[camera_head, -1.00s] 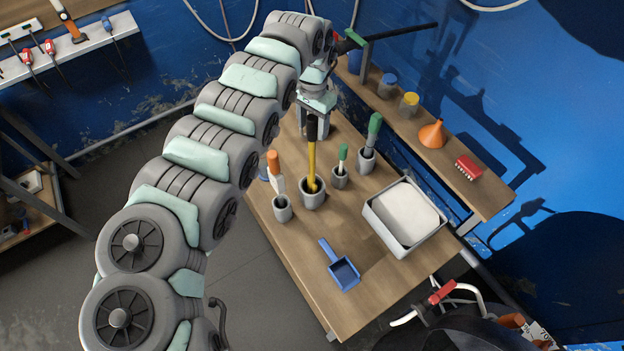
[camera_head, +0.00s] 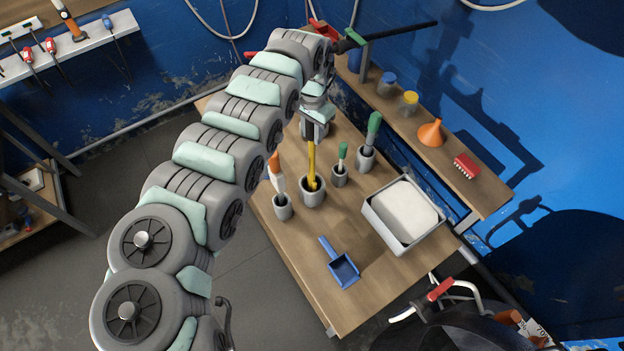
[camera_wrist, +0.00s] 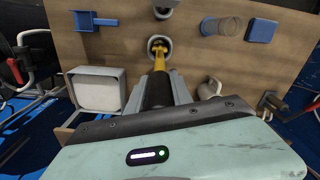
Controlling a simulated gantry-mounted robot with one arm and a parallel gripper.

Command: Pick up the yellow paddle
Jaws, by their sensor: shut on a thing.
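The yellow paddle (camera_head: 311,160) stands nearly upright in a grey cup (camera_head: 313,198) on the wooden bench, its lower end inside the cup. My gripper (camera_head: 313,137) is right above the cup, at the top of the paddle. In the wrist view, my gripper (camera_wrist: 158,92) is shut around the paddle's black handle, and the yellow shaft (camera_wrist: 159,60) runs down into the cup (camera_wrist: 152,44). The handle is hidden behind my gripper in the head view.
Close by stand an orange-handled tool (camera_head: 275,172) and two green-handled ones (camera_head: 342,155) (camera_head: 373,127) in grey cups. A white-filled tray (camera_head: 375,222) and a blue scoop (camera_head: 343,268) lie nearer the front. A shelf with jars and an orange funnel (camera_head: 431,133) runs along the wall.

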